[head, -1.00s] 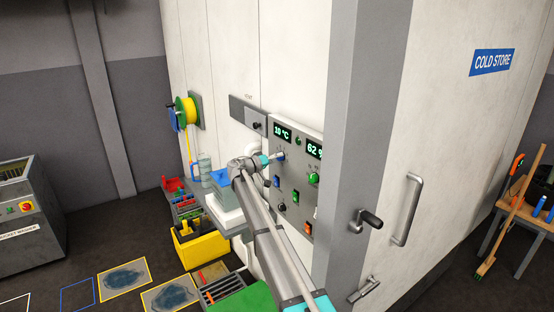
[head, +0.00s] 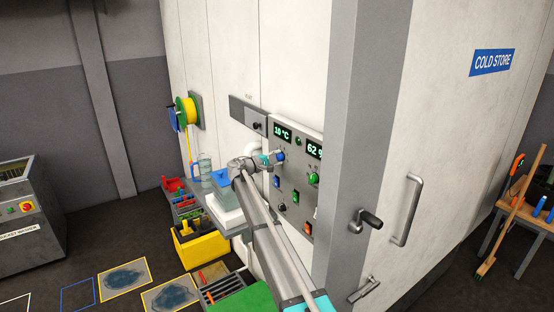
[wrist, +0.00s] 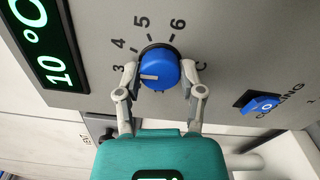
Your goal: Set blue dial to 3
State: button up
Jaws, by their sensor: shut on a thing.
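The blue dial (wrist: 163,62) is on the grey panel in the wrist view. Its white pointer mark points left, about toward the 3 (wrist: 118,68); the left finger covers part of the scale there, so the exact alignment is hard to tell. The marks 4, 5 and 6 curve over its top. My gripper (wrist: 161,78) is shut on the blue dial, one finger on each side. In the head view the blue dial (head: 281,156) sits below the 10 °C display, with my gripper (head: 276,157) at it.
A blue rocker switch (wrist: 263,105) labelled COOLING is right of the dial in the wrist view. The panel also has a green knob (head: 313,179) and a second display (head: 314,150). The door frame (head: 350,130) stands close on the right.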

jog(key=shift+n, duration=1.6)
jog(key=o, duration=1.2)
jog(key=shift+c, duration=0.2)
jog(key=shift+a, duration=0.1)
jog(key=v, duration=1.1)
jog(key=shift+s+a, duration=0.2)
jog(key=shift+a, duration=0.15)
jog(key=shift+s, duration=0.1)
